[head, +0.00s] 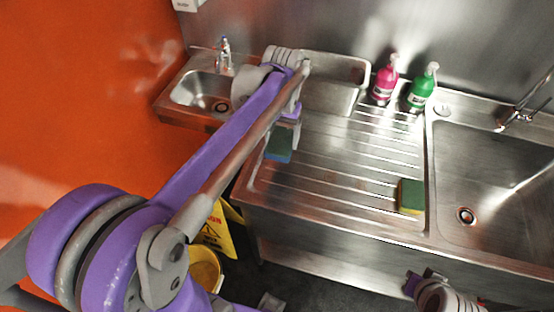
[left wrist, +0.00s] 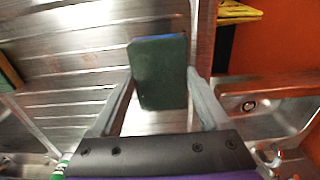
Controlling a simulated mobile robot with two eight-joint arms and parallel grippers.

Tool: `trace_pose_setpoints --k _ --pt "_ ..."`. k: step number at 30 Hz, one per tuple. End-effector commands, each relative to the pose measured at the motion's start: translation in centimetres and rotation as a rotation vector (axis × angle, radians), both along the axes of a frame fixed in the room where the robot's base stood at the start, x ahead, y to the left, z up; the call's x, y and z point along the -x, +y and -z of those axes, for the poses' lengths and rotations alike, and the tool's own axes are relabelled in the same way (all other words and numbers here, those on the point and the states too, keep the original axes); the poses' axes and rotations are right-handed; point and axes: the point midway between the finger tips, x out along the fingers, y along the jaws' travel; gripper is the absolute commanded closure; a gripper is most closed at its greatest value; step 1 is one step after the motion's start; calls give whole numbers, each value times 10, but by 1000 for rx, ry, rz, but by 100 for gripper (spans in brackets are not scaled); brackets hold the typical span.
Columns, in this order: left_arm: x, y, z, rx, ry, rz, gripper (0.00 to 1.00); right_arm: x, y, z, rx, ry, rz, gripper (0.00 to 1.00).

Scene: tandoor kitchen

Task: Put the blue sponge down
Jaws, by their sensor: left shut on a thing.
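The blue sponge (head: 279,146) has a dark green scouring face and a blue side. My left gripper (head: 286,128) is shut on it near the left end of the ribbed steel draining board (head: 335,170). In the left wrist view the sponge (left wrist: 158,78) sits between the two grey fingers, green face toward the camera, with a thin blue edge at its top. I cannot tell whether it touches the board. My right gripper (head: 425,288) is partly in view at the bottom right, in front of the counter; its fingers are not clear.
A yellow and green sponge (head: 411,197) lies at the board's right side. Pink (head: 385,82) and green (head: 422,88) bottles stand at the back. A large sink (head: 490,190) is right, a small basin (head: 200,92) left. A yellow sign (head: 216,234) and bucket (head: 205,268) stand below.

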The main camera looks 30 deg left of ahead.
Motion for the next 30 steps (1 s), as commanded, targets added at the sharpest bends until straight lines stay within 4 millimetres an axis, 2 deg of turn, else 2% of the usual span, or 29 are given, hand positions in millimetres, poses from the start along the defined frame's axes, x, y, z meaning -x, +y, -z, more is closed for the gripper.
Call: trace_pose_setpoints --k 4,11,17,30 --pt "0 0 30 0 1 1 73 1 0 3 0 2 0 100" --pt "0 0 53 0 0 0 73 2 0 4 0 3 0 100" --pt "0 0 82 0 1 1 73 3 0 7 0 5 0 100" --pt "1 0 91 0 1 0 73 4 0 11 0 8 0 100"
